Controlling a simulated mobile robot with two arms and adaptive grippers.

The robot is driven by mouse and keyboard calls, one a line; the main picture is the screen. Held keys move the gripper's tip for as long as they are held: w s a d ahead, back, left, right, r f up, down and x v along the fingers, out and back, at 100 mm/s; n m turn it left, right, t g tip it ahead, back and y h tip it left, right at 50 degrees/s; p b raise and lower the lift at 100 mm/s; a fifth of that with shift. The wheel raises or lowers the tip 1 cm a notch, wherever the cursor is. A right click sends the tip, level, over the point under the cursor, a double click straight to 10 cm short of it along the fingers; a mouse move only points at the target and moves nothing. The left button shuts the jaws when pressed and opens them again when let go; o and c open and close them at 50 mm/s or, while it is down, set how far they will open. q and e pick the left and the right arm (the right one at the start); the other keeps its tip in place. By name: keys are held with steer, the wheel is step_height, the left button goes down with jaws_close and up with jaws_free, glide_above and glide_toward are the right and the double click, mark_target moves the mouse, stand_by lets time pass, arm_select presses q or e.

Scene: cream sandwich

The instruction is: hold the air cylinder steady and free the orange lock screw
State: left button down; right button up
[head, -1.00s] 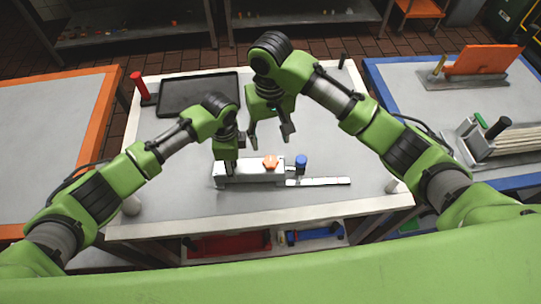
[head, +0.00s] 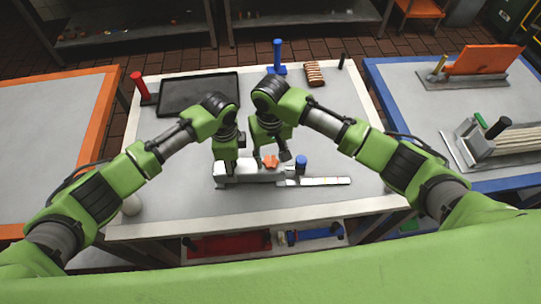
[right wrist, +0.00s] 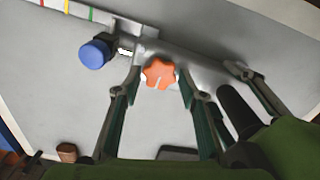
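The air cylinder (head: 250,173) is a light grey block lying on the white table. The orange lock screw (head: 270,161) is a star-shaped knob on its top, also seen in the right wrist view (right wrist: 159,73). My left gripper (head: 225,167) is down at the cylinder's left end with its fingers closed about the body; its contact is partly hidden. My right gripper (head: 273,154) points down over the lock screw. In the right wrist view its fingers are open, one on each side of the screw, with visible gaps.
A blue knob (head: 300,162) stands right of the screw, near a flat marked strip (head: 325,181). A black tray (head: 198,93), a red-handled upright (head: 138,83), a blue upright (head: 277,52) and a brown ribbed piece (head: 315,73) are at the back. The right of the table is clear.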

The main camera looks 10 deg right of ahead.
steer(key=c, duration=0.5)
steer(key=shift+n, duration=0.3)
steer(key=n, duration=1)
steer(key=shift+r, duration=0.1)
steer(key=n, duration=1.7)
steer(key=shift+n, duration=0.4)
